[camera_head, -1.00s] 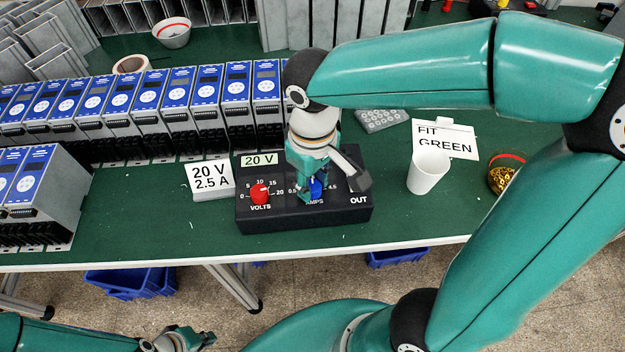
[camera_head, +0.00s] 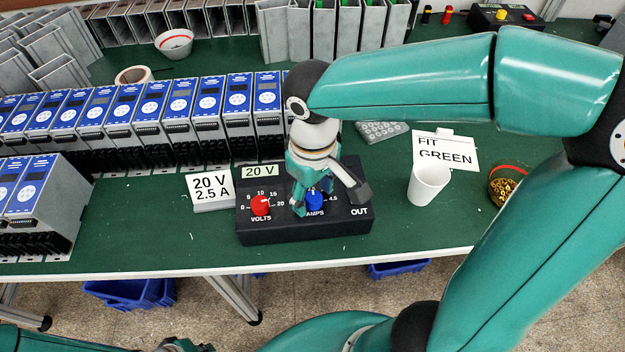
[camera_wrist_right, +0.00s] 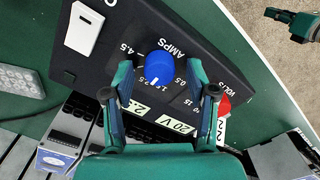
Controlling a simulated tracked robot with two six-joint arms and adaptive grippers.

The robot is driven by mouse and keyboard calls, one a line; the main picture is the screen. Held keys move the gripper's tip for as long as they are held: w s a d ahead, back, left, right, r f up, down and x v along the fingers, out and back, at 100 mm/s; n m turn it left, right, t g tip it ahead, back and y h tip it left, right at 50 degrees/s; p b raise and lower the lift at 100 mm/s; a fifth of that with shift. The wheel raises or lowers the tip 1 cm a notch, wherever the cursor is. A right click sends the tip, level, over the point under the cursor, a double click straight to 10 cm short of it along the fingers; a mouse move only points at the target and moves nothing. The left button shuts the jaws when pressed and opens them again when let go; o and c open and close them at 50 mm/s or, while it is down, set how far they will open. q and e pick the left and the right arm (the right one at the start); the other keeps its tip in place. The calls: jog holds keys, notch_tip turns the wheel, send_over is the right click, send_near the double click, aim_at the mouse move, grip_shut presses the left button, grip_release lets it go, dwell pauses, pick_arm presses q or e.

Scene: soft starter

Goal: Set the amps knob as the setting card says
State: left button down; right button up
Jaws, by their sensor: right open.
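The black power unit (camera_head: 350,225) has a red volts knob (camera_head: 261,205) and a blue amps knob (camera_head: 314,200). The amps knob also shows in the right wrist view (camera_wrist_right: 158,67); its exact pointer position is hard to read. The setting card (camera_head: 211,188) reads 20 V, 2.5 A. The unit's volts readout (camera_head: 260,171) shows 20 V. The amps readout (camera_wrist_right: 137,105) is partly covered by a finger and starts with 2. My right gripper (camera_wrist_right: 160,78) is open, its fingers apart on either side of the amps knob. My left gripper (camera_head: 185,346) is cut off at the bottom edge.
A row of blue-faced soft starters (camera_head: 150,105) stands behind and left of the unit. To the right are a white cup (camera_head: 428,184), a FIT GREEN card (camera_head: 444,150) and a bowl of brass parts (camera_head: 504,188).

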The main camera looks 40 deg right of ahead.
aim_at(313, 196)
notch_tip(313, 196, up, 12)
dwell(0.5)
jog(key=shift+f, duration=0.15)
